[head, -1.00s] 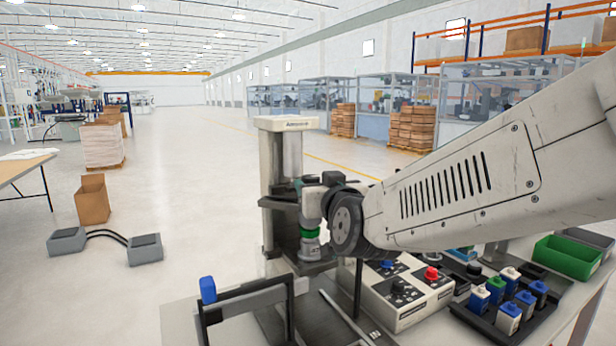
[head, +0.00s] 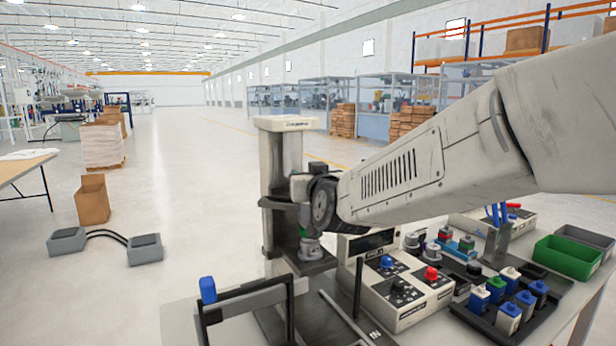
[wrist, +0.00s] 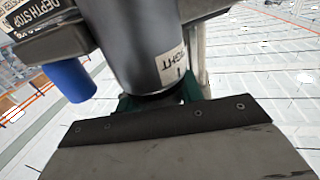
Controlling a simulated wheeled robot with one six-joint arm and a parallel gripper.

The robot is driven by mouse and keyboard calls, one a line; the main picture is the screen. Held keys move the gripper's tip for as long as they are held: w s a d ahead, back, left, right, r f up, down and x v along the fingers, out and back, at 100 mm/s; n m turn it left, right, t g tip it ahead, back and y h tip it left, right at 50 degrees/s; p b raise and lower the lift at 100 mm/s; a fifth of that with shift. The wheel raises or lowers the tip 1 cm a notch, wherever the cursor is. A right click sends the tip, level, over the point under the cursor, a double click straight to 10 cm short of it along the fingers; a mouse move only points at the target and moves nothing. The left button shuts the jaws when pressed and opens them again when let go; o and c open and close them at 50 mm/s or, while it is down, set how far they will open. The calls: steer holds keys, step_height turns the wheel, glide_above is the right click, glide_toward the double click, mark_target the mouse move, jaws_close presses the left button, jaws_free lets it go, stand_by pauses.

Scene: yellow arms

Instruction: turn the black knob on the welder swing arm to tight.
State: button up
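The welder stand (head: 283,160) is a pale column at the centre of the head view, on the front left of the bench. My gripper is mostly hidden there behind my wrist, which is against the stand. In the wrist view a dark grey cylinder (wrist: 130,40) fills the upper middle and carries a white label (wrist: 170,66) reading partly "IGHT", upside down. Green finger parts of my gripper (wrist: 160,98) show on both sides below it. A black part, perhaps the knob, is between them, mostly hidden by the gripper body. Whether the fingers touch it cannot be seen.
A blue cylinder (wrist: 68,80) hangs beside a "DEPTH STOP" label (wrist: 42,12). A blue-ended handle (head: 208,291) is front left.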

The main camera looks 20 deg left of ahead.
steer(key=c, duration=0.3)
